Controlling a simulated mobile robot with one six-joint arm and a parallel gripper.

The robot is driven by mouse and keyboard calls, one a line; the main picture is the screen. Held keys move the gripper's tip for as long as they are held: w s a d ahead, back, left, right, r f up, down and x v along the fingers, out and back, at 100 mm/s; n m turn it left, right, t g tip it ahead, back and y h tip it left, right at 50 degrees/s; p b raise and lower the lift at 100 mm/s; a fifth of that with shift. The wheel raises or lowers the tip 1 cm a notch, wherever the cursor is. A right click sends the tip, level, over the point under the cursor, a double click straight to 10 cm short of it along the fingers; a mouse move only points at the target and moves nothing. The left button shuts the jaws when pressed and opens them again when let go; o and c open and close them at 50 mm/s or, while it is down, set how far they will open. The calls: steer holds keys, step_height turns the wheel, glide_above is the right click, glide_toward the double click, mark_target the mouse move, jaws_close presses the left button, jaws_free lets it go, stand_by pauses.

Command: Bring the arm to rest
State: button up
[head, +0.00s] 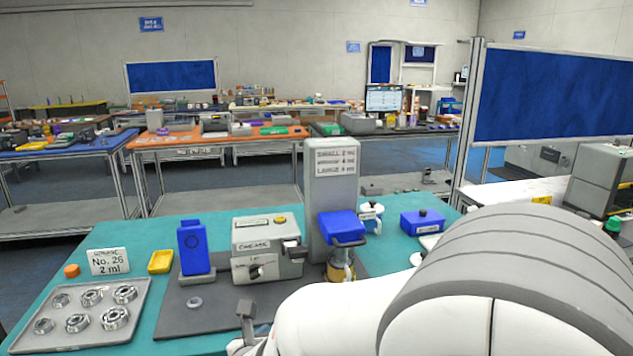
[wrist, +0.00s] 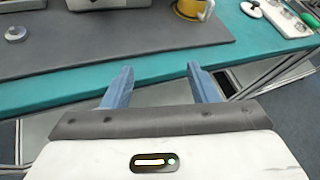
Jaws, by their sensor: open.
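My gripper (wrist: 161,88) is open and empty in the wrist view. Its two blue fingers are apart, over the front edge of the teal bench, with nothing between them. In the head view, my white arm fills the lower right. A small grey part of my arm's end shows near the front of the bench, and the fingers are hidden there.
The teal bench (head: 208,226) holds a tray (head: 83,337) of metal rings, a blue scanner-like device (head: 193,248), a grey grease machine (head: 268,246) and a tall grey dispenser (head: 333,187). A yellow cup (wrist: 190,9) stands beyond my fingers.

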steer(key=s+d+m+g+h, duration=0.2)
steer(key=s+d+m+g, duration=0.15)
steer(key=d+m, duration=0.6)
steer(key=s+d+m+g+h, duration=0.2)
steer(key=d+m+g, duration=0.2)
steer(key=d+m, duration=0.55)
steer(key=s+d+r+m+g+y, duration=0.2)
steer(key=s+m+y, duration=0.4)
steer(key=m, duration=1.1)
steer(key=s+d+g, duration=0.1)
steer(key=s, duration=0.1)
steer(key=shift+s+m+y, duration=0.3)
steer(key=shift+m+y, duration=0.1)
steer(key=shift+d, duration=0.15)
steer(key=shift+c, duration=1.8)
